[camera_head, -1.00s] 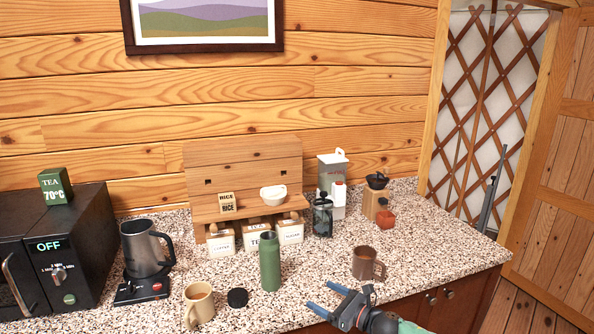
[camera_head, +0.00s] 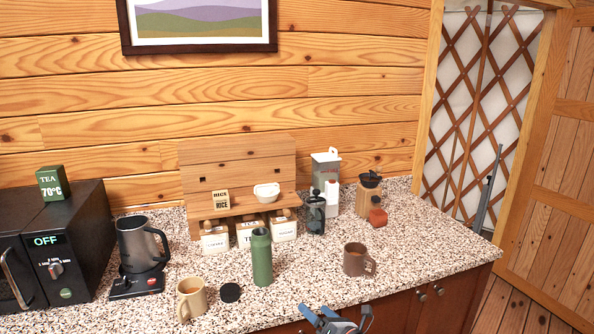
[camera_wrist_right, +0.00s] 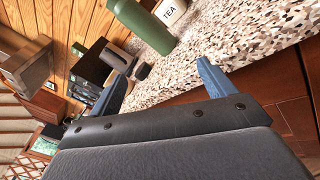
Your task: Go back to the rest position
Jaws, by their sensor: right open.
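My right gripper (camera_head: 326,318) is at the bottom of the head view, low in front of the counter's front edge. Its two blue fingers are apart with nothing between them. In the right wrist view the open fingers (camera_wrist_right: 165,85) point toward the counter, with the green bottle (camera_wrist_right: 140,25) beyond them. The green bottle (camera_head: 262,258) stands upright on the counter, its black lid (camera_head: 230,292) lying beside it. A brown mug (camera_head: 356,260) and a tan mug (camera_head: 190,299) stand apart from the gripper. My left gripper is in neither current view.
The speckled counter (camera_head: 300,285) has free room near its front. A kettle (camera_head: 138,245) on its base stands at left beside a black microwave (camera_head: 55,255). A wooden shelf (camera_head: 235,160), canisters, a French press (camera_head: 316,212) and a grinder (camera_head: 368,195) stand behind.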

